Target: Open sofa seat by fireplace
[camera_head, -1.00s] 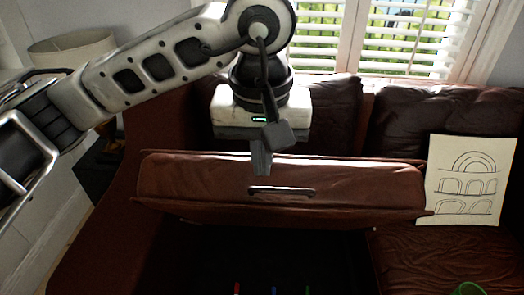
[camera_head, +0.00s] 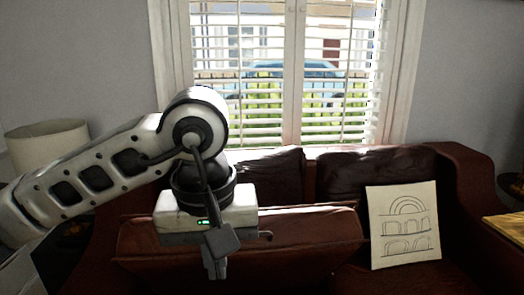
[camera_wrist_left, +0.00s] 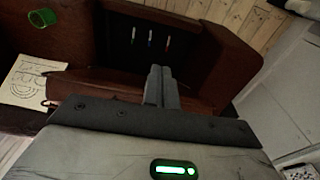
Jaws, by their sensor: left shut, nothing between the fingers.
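The brown leather sofa (camera_head: 455,200) stands under the window. Its left seat (camera_head: 300,248) is tilted up, its raised panel rising behind my left gripper (camera_head: 216,268). In the left wrist view the dark storage space (camera_wrist_left: 150,60) under the seat lies open, with several small coloured sticks in it. My left gripper's fingers (camera_wrist_left: 161,86) are shut and empty, pointing down at the seat panel (camera_wrist_left: 100,82). I cannot tell whether they touch it. The seat's handle is not clear now. My right gripper is not in view.
A paper with an arch drawing (camera_head: 404,225) leans on the sofa's right part. A green cup (camera_wrist_left: 42,17) shows in the left wrist view. A lamp shade (camera_head: 48,145) stands at the left, and a wooden surface (camera_head: 505,226) at the right edge. Floorboards (camera_wrist_left: 225,15) show beyond the sofa.

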